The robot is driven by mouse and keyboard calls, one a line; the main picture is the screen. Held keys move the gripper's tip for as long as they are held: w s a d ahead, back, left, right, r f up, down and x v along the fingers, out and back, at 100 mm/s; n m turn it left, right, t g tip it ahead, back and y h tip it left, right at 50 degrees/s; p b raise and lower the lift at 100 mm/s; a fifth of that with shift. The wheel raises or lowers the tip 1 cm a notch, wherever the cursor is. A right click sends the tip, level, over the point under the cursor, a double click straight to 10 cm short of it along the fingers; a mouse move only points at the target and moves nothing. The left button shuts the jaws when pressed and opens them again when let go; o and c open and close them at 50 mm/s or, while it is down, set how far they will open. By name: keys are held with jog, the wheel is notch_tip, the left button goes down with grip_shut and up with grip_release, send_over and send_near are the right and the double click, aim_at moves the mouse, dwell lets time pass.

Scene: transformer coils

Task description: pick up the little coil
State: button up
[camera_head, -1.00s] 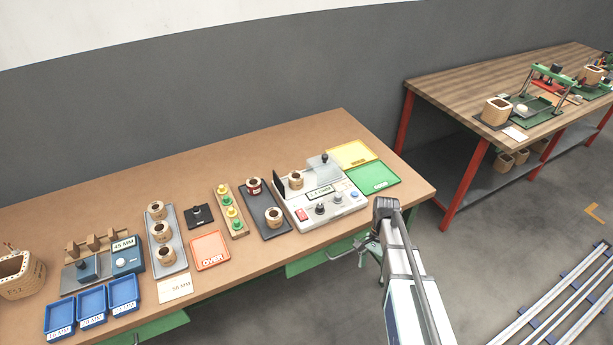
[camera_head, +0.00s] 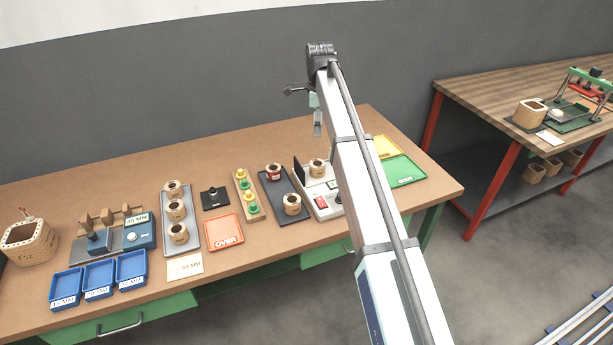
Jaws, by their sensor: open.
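Several small tan coils with dark holes are on the near bench. Three stand in a row on a grey tray (camera_head: 167,248): a back one (camera_head: 173,188), a middle one (camera_head: 176,209) and a front one (camera_head: 179,233). A coil with a red band (camera_head: 274,172) and a plain coil (camera_head: 292,204) stand on a dark tray (camera_head: 271,199). Another coil (camera_head: 317,166) sits on the white tester (camera_head: 322,203). I cannot tell which is meant by the little coil. My gripper (camera_head: 317,132) is open, small in view, above the tester area, apart from the coils.
My arm hides the tester's right side. Blue bins (camera_head: 98,277), an orange OVER tray (camera_head: 224,233), a green tray (camera_head: 405,170) and a yellow tray (camera_head: 385,147) lie on the bench. A second bench (camera_head: 480,95) is at right.

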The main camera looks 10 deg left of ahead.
jog(key=p, duration=0.3)
send_over(317, 164)
jog(key=s, duration=0.2)
jog(key=f, duration=1.2)
jog(key=shift+w, duration=0.2)
jog(key=shift+d+f+p, duration=0.1)
jog(key=shift+f+p, duration=0.95)
jog(key=shift+f, duration=1.45)
jog(key=c, duration=1.4)
jog(key=shift+c, duration=0.2)
jog(key=shift+r, duration=0.15)
